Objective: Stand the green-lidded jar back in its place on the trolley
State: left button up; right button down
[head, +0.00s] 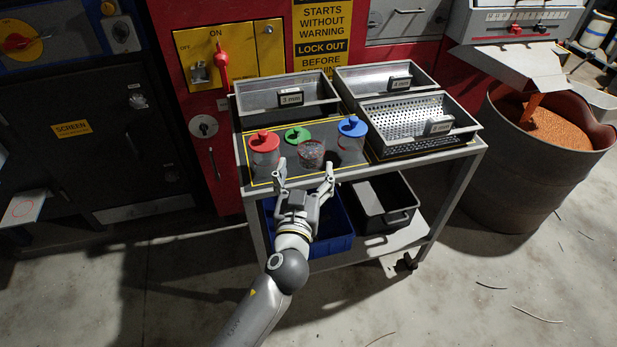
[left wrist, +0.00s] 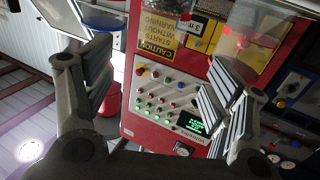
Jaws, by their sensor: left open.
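In the head view, a clear jar (head: 311,154) with dark scraps in it is near the front of the trolley's top. A green lid (head: 297,133) shows just behind it to the left; I cannot tell whether it is attached to this jar. A red-lidded jar (head: 264,149) stands to the left and a blue-lidded jar (head: 351,134) to the right. My left gripper (head: 305,168) is open and empty at the trolley's front edge, its fingers spread to either side of the clear jar's front. In the left wrist view its fingers are wide apart with nothing between them. My right gripper is not in view.
The trolley (head: 362,174) carries grey trays (head: 285,112) at the back and right. A blue bin (head: 335,232) and a dark bin (head: 398,216) sit on its lower shelf. A drum of copper granules (head: 510,185) stands to the right. Red machine panels rise behind.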

pick_arm(q)
jog(key=s+a+f+m+g, duration=0.1)
jog(key=s+a+f+g, duration=0.4)
jog(key=f, duration=0.9)
jog(key=s+a+f+g, duration=0.25)
jog(key=s+f, duration=0.45)
jog(key=f, duration=0.7)
jog(key=s+a+f+m+g, duration=0.1)
jog(key=s+a+f+g, duration=0.4)
jog(key=f, duration=0.9)
jog(key=s+a+f+g, duration=0.1)
jog(key=s+a+f, duration=0.2)
jog(key=s, duration=0.7)
jog(key=s+a+f+g+y, duration=0.1)
jog(key=s+a+f+g, duration=0.1)
jog(key=s+f, duration=0.6)
jog(key=s+a+f+g, duration=0.1)
jog(key=s+a+f, duration=0.2)
jog(key=s, duration=1.1)
notch_tip(320, 180, down, 2)
jog(key=shift+a+f+n+y, duration=0.15)
jog(key=shift+a+n+y, duration=0.2)
jog(key=shift+n+y, duration=0.05)
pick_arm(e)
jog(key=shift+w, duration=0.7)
